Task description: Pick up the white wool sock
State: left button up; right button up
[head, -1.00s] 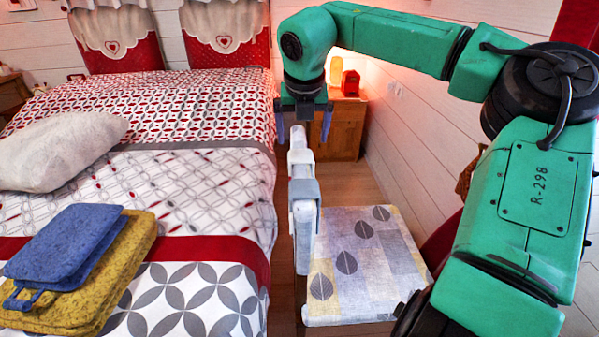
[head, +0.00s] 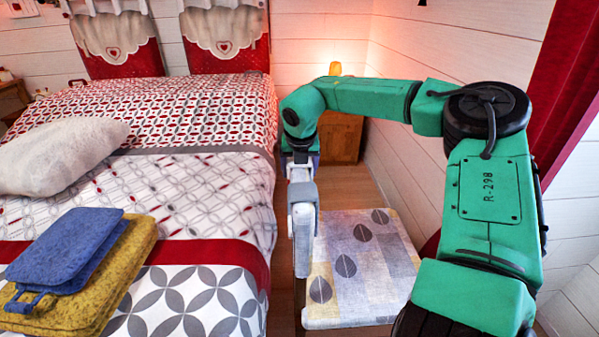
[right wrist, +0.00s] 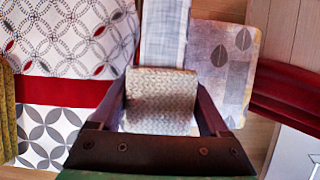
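A narrow upright white and grey piece (head: 303,218) stands between the bed and the patterned bench in the head view. I cannot tell for certain which part of it is the white wool sock. My right gripper (head: 300,168) points down over its top. In the right wrist view a pale, woven-looking piece (right wrist: 160,100) lies between the fingers of my right gripper (right wrist: 163,95). The fingers are wide apart, one on each side of it; firm contact is not clear. A light grey strip (right wrist: 165,30) extends beyond it. My left gripper is not in view.
The bed (head: 215,210) fills the left, with a grey pillow (head: 62,155), a blue folded item (head: 65,248) and a yellow one (head: 110,280). The bench (head: 360,270) stands close on the right. A wooden nightstand (head: 340,138) and the wall are behind.

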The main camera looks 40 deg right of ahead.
jog(key=c, duration=0.5)
notch_tip(320, 180, up, 11)
jog(key=shift+r+p, duration=0.2)
jog(key=shift+p, duration=0.35)
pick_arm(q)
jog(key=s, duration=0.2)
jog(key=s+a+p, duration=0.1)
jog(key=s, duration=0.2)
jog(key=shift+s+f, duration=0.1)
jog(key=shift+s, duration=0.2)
pick_arm(e)
notch_tip(320, 180, up, 9)
jog(key=shift+f, duration=0.2)
